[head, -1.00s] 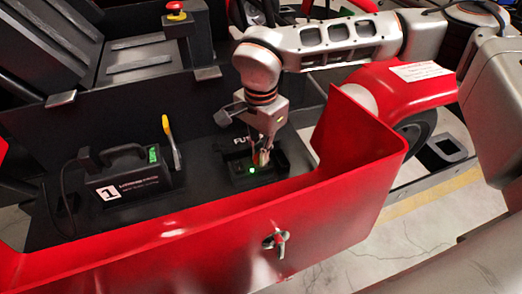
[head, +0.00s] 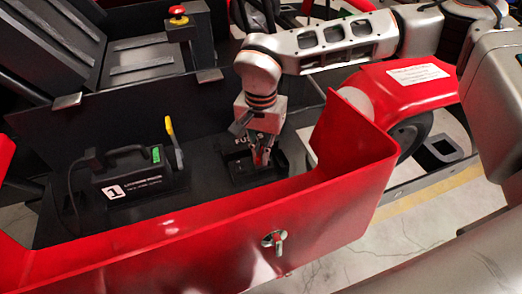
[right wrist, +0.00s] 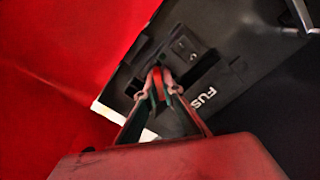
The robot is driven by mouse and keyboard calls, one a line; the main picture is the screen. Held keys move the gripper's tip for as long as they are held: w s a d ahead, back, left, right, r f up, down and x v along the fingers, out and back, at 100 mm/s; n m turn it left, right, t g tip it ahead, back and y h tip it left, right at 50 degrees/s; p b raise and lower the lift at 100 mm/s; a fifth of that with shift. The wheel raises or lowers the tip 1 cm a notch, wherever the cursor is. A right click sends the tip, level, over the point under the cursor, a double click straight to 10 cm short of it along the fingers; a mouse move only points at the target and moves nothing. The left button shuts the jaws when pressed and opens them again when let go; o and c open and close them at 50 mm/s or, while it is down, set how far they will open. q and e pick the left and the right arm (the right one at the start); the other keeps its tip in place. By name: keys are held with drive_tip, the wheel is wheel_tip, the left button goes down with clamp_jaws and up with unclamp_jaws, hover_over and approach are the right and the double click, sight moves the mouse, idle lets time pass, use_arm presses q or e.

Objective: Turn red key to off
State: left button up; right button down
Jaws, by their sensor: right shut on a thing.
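The red key (right wrist: 157,80) shows in the right wrist view between the fingertips of my right gripper (right wrist: 160,88), which is shut on it. In the head view my right gripper (head: 262,157) points down at a small black fuse box (head: 243,177) on the kart's dark floor. A bit of red shows at its fingertips there. The fuse box, with a rocker switch (right wrist: 183,48), also shows in the right wrist view. The key's lower end is hidden. My left gripper is not in view.
A black battery pack (head: 142,180) marked 1, with a handle, stands left of the fuse box. A yellow lever (head: 172,141) rises beside it. The red body panel (head: 200,240) walls the near side. A red stop button (head: 177,11) stands behind.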

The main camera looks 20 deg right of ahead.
drive_tip(key=shift+r+n, duration=0.1)
drive_tip(key=shift+n, duration=0.5)
drive_tip(key=shift+p, duration=0.3)
